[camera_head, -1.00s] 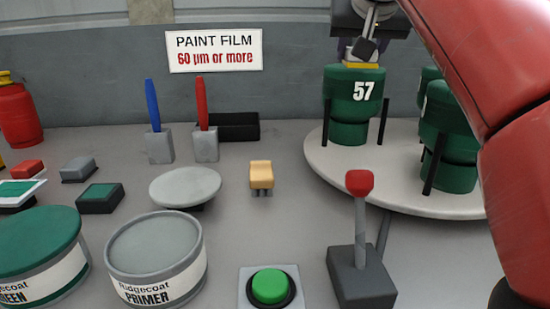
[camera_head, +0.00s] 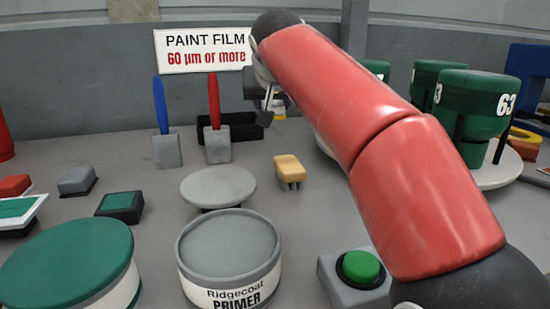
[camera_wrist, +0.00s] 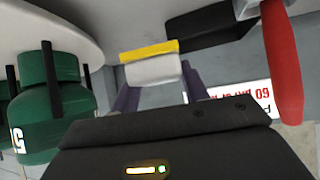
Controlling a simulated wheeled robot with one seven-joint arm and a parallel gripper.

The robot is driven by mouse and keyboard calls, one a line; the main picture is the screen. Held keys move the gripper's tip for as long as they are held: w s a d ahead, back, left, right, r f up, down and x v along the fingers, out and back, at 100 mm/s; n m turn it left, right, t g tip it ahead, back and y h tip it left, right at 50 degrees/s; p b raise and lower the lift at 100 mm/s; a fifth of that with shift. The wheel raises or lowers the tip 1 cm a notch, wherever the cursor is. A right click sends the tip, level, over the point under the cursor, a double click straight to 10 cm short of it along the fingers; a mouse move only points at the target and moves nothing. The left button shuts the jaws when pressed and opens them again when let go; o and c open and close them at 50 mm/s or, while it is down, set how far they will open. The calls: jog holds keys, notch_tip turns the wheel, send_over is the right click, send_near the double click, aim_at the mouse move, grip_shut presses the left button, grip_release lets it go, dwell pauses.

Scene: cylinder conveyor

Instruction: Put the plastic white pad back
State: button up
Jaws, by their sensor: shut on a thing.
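The plastic white pad (camera_wrist: 155,70) shows in the wrist view as a white block with a yellow edge. My gripper (camera_wrist: 155,88) is shut on it, with a finger on either side. In the head view my gripper (camera_head: 268,98) is partly hidden behind my red arm. The pad (camera_head: 279,117) shows there only as a small white and yellow patch, to the right of a black tray (camera_head: 243,122). The tray also shows in the wrist view (camera_wrist: 205,35), behind and right of the pad and apart from it.
A tan-topped block (camera_head: 290,168) stands nearer. Green cylinders (camera_head: 478,100) stand on a round table at right. A paint-film sign (camera_head: 200,50) is on the wall.

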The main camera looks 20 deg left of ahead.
notch_tip(320, 180, down, 10)
jog(key=b, duration=0.3)
jog(key=shift+r, duration=0.25)
jog(key=shift+f, duration=0.2)
jog(key=o, duration=1)
jog(key=shift+c, duration=0.2)
jog(key=shift+f+b, duration=0.1)
jog(key=shift+b, duration=0.2)
jog(key=v, duration=0.8)
jog(key=shift+s+f, duration=0.1)
jog(key=shift+f, duration=0.1)
jog(key=shift+d, duration=0.1)
